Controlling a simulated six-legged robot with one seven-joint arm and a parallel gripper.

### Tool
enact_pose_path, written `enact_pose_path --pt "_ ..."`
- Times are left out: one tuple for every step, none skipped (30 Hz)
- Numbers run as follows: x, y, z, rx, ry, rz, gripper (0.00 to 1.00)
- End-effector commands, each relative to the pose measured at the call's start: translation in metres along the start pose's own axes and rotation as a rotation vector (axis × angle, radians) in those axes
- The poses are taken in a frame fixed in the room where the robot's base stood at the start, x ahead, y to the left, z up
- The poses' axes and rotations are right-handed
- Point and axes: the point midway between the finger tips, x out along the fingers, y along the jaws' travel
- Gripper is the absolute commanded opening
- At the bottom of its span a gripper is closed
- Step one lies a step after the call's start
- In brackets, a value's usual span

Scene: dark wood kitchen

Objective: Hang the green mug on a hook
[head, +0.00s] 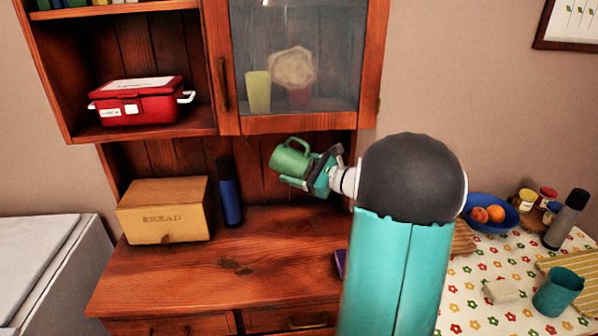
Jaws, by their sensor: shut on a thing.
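The green mug (287,162) is held in the air in front of the wooden hutch, above its counter. It is tilted, with its handle (298,144) at the top. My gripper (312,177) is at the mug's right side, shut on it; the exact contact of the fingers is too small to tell. My arm comes from the lower right and hides part of the hutch behind it. No hook is visible in this view.
A bread box (163,210) and a dark blue bottle (229,192) stand on the counter (200,275) at left. A glass-door cabinet (300,60) hangs above. A red box (140,101) sits on the upper shelf. At right, a blue fruit bowl (489,224) and a teal cup (558,292) stand on the flowered table.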

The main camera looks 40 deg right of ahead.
Motion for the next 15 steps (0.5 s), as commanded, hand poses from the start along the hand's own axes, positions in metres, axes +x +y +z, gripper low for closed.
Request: enact_pose_path --pt "0.002 -0.002 0.000 0.000 -0.001 0.000 0.21" --pt "0.003 -0.004 -0.001 -0.001 -0.001 0.000 0.21" --pt "0.005 -0.005 -0.001 -0.001 -0.001 0.000 0.21" --pt "0.006 -0.006 -0.002 -0.001 -0.001 0.001 0.21" --pt "0.006 -0.008 -0.002 -0.001 -0.001 0.001 0.21" --pt "0.008 -0.009 -0.003 -0.001 -0.001 0.001 0.21" --pt "0.009 -0.010 -0.003 -0.002 -0.001 0.001 0.21" --pt "0.010 -0.012 -0.003 -0.002 -0.001 0.001 0.21" --pt "0.011 -0.013 -0.004 -0.002 -0.002 0.001 0.21" --pt "0.012 -0.014 -0.004 -0.001 -0.002 0.001 0.21" --pt "0.013 -0.015 -0.005 -0.001 -0.002 0.001 0.21" --pt "0.014 -0.017 -0.005 -0.002 -0.002 0.001 0.21" --pt "0.015 -0.018 -0.005 -0.002 -0.002 0.001 0.21" --pt "0.016 -0.020 -0.006 -0.002 -0.002 0.000 0.21" --pt "0.018 -0.021 -0.007 -0.002 -0.002 0.000 0.21"
